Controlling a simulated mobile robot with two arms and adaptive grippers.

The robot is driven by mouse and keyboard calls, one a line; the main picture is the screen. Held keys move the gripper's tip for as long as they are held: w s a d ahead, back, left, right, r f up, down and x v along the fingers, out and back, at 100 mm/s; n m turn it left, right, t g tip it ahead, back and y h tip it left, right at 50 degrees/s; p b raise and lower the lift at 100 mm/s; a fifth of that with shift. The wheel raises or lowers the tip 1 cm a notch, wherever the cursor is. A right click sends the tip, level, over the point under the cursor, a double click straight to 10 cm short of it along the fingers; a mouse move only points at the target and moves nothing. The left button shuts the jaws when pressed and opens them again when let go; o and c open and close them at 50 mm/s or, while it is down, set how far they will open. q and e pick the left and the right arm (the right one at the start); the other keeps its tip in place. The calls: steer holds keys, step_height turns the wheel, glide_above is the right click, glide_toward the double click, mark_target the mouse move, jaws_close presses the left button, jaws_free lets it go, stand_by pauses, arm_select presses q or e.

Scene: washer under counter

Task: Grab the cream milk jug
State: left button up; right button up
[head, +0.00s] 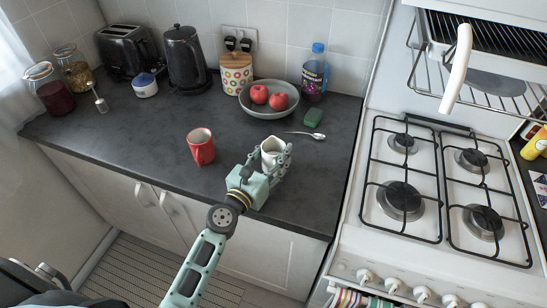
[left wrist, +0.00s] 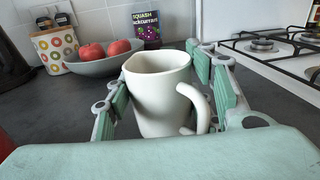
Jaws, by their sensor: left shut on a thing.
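The cream milk jug (head: 270,147) stands upright on the dark counter near its front edge, right of a red mug (head: 201,146). In the left wrist view the jug (left wrist: 160,95) fills the middle, with its handle toward the lower right. My left gripper (head: 275,157) is shut on the jug. In the left wrist view its fingers (left wrist: 165,95) lie on both sides of the body. The jug's base is hidden behind the gripper's palm. My right gripper is not in view.
A kettle (head: 186,60) and toaster (head: 125,50) are at the back left. The stove (head: 435,190) is right. The left front counter is clear.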

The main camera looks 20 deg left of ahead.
arm_select(q)
steer(key=shift+r, duration=0.15)
step_height(320, 180, up, 2)
steer(key=shift+r+p, duration=0.1)
steer(key=shift+p, duration=1.1)
steer(key=r+p, duration=0.2)
steer(key=shift+s+d+r+p, duration=0.1)
steer(key=shift+d+r+p, duration=0.1)
steer(key=shift+d+p, duration=0.1)
steer(key=s+d+r+p, duration=0.4)
steer(key=d+r+p, duration=0.2)
steer(key=d, duration=0.3)
steer(key=shift+s+d, duration=0.35)
steer(key=shift+d, duration=0.05)
steer(key=shift+d+r, duration=0.1)
stand_by(0.7)
